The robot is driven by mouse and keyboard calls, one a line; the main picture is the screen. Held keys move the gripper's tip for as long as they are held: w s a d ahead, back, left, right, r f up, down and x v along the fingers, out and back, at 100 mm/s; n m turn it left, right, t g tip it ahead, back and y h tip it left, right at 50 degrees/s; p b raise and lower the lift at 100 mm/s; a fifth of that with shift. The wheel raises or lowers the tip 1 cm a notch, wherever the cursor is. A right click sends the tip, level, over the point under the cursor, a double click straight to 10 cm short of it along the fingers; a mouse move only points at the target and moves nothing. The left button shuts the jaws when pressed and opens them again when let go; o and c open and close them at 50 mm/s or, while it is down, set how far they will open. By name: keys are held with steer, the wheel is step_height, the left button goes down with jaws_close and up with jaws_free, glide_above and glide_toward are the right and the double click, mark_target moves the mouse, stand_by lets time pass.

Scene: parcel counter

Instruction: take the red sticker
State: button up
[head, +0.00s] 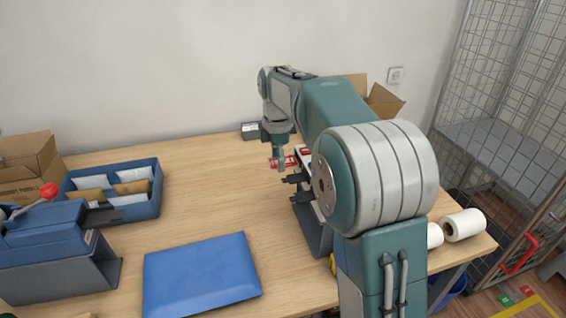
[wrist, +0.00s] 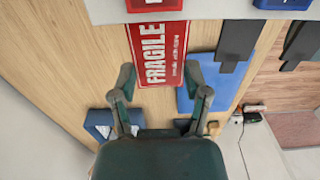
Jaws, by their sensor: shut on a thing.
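The red sticker (wrist: 158,52), printed FRAGILE in white, lies between the two fingers of my gripper (wrist: 161,82) in the wrist view. The fingers are shut on its side edges. Its upper end reaches the pale edge of the label dispenser (wrist: 208,10); I cannot tell whether it is still joined there. In the head view the red sticker (head: 274,164) shows around the fingertips of my gripper (head: 282,160), above the table at the dispenser's far end. My arm hides much of the dispenser (head: 318,238) there.
Dark tabs (head: 295,178) jut from the dispenser's left side. A blue folder (head: 200,273) lies on the table (head: 205,205) in front. A blue tray of envelopes (head: 148,206) stands left. White rolls (head: 464,224) lie right. The middle of the table is clear.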

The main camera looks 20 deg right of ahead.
steer(key=shift+a+r, duration=0.3)
steer(key=shift+r, duration=0.45)
steer(key=shift+a+r, duration=0.3)
steer(key=shift+r, duration=0.4)
step_height(320, 180, up, 9)
steer(key=d, duration=0.1)
steer(key=shift+d, duration=0.1)
